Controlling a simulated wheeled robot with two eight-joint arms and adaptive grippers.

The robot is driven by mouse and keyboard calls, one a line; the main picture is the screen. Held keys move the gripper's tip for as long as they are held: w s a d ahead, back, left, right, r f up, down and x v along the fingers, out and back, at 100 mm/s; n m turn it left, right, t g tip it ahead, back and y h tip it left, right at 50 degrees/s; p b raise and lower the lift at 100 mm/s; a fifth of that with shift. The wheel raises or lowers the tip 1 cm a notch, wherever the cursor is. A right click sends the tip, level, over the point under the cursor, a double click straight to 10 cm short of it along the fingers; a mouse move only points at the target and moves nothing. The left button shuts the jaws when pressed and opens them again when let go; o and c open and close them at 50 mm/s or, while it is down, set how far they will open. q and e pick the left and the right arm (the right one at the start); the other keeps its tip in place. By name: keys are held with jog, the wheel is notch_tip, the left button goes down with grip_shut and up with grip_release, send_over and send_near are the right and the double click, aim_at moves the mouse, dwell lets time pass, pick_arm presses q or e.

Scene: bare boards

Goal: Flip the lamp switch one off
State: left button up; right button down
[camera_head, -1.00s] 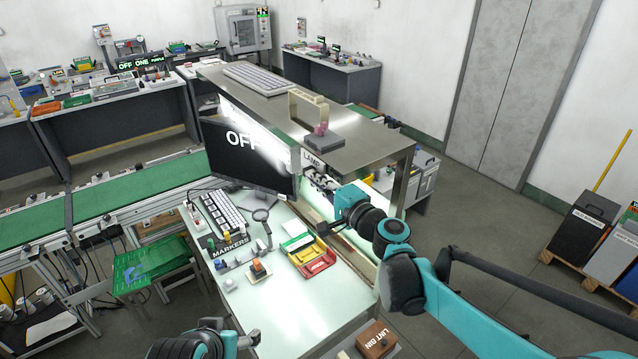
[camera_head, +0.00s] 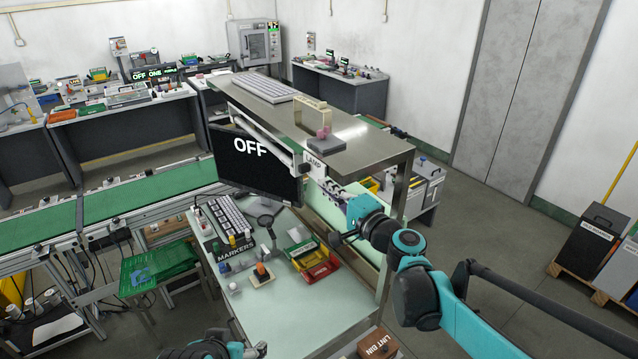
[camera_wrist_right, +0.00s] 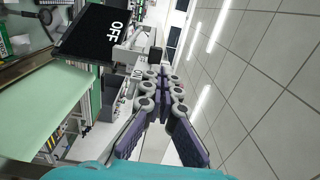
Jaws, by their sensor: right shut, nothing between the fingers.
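The white switch box labelled LAMP (camera_head: 316,165) hangs under the front end of the metal shelf, with a small dark knob (camera_head: 305,169) at its left. The lamp bar (camera_head: 262,136) runs along the shelf's underside and is unlit. My right gripper (camera_head: 334,189) is shut and empty, just below and right of the switch box. In the right wrist view its fingers (camera_wrist_right: 164,74) are together near the white box, seemingly apart from it. The switch lever's position is too small to tell. My left gripper (camera_head: 225,345) is partly cut off at the bottom edge; its fingers are unclear.
A dark monitor (camera_head: 250,165) reading OFF stands under the shelf (camera_head: 360,145), left of the switch box. The bench (camera_head: 290,312) below holds markers, a keyboard and small red and yellow trays (camera_head: 315,265).

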jog(key=v, duration=0.6)
jog(key=s+f+n+g+h+b, duration=0.1)
jog(key=s+f+n+g+b, duration=0.1)
jog(key=s+f+b, duration=0.45)
jog(key=s+d+f+n+g+h+b, duration=0.15)
jog(key=f+b, duration=0.25)
jog(key=f, duration=0.6)
jog(key=s+f+n+g+h+b, duration=0.1)
jog(key=s+f+n+g+b, duration=0.25)
jog(key=f, duration=0.55)
pick_arm(q)
notch_tip(320, 180, down, 28)
jog(key=w+b, duration=0.1)
jog(key=b, duration=1.2)
jog(key=shift+a+r, duration=0.25)
jog(key=shift+a, duration=0.1)
pick_arm(e)
jog(key=s+d+f+n+h, duration=0.2)
jog(key=s+d+f, duration=0.3)
jog(key=f, duration=0.5)
jog(key=s+d+f+n+h, duration=0.1)
jog(key=s+d+f+h, duration=0.4)
jog(key=f, duration=0.6)
jog(key=shift+s+d+n+g, duration=0.35)
jog(key=shift+s+d, duration=0.35)
jog(key=shift+d, duration=0.25)
jog(key=shift+f, duration=0.1)
